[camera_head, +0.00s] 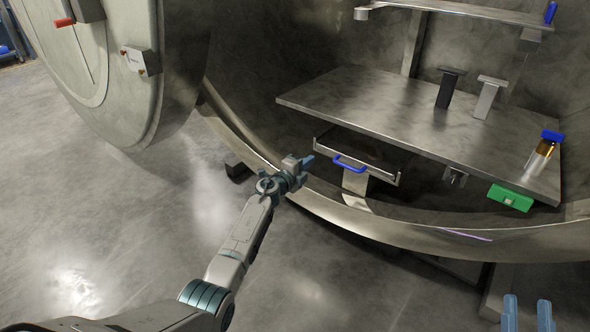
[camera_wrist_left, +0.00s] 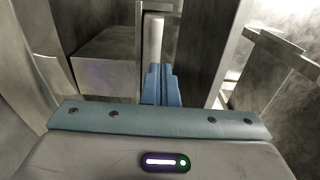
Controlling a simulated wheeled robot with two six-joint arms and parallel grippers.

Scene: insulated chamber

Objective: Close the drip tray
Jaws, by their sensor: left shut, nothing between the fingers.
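The drip tray (camera_head: 383,179) is a shallow metal tray under the chamber's shelf, and its front part sticks out from beneath it. A blue handle (camera_head: 350,163) is on its front edge. My left gripper (camera_head: 308,160) is shut and empty, just left of the tray's front corner and apart from the handle in the head view. Its closed blue fingers (camera_wrist_left: 160,84) show in the left wrist view, pointing at a pale upright part that I cannot identify. My right gripper (camera_head: 527,314) shows only as two spread blue fingers at the bottom right edge.
The chamber's curved metal rim (camera_head: 335,211) runs in front of the tray. The metal shelf (camera_head: 375,107) above holds a black stand, a grey stand and a blue-capped vial (camera_head: 541,153). A green box (camera_head: 510,198) sits below the shelf's right end. The round door (camera_head: 115,90) stands open at left.

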